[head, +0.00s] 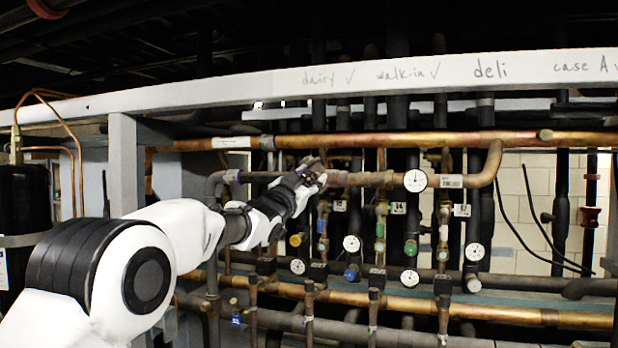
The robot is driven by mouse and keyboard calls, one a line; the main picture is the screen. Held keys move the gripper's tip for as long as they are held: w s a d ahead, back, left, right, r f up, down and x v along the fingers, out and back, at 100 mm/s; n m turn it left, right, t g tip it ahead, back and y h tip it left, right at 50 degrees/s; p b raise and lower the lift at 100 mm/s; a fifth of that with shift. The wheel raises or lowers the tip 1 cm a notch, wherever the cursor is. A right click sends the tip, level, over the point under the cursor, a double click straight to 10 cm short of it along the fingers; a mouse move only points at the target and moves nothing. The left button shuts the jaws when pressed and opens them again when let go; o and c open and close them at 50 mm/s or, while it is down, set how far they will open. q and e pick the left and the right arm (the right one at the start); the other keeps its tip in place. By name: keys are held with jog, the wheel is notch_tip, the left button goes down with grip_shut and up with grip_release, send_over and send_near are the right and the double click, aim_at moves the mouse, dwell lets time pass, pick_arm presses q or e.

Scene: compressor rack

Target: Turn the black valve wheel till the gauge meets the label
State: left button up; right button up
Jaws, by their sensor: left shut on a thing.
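My left gripper (315,174) reaches in from the left to the middle copper pipe. It is shut on the black valve wheel, which is mostly hidden behind the fingers. A round white gauge (415,180) sits on the same pipe, to the right of the gripper. Its needle is too small to read surely. My right gripper is not in view.
An upper copper pipe (400,139) runs close above the gripper. Below hang several small valves and gauges, such as a white gauge (351,243) and a green valve (410,248). A pale beam (490,70) with handwriting crosses above. A grey post (122,165) stands at left.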

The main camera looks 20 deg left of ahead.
pick_arm(q)
jog(key=shift+r, duration=0.15)
jog(key=o, duration=1.1)
jog(key=shift+o, duration=0.3)
jog(key=shift+w+f, duration=0.25)
jog(key=shift+w, duration=0.1)
jog(key=v, duration=1.2)
jog(key=shift+w, duration=0.1)
jog(key=shift+a, duration=0.1)
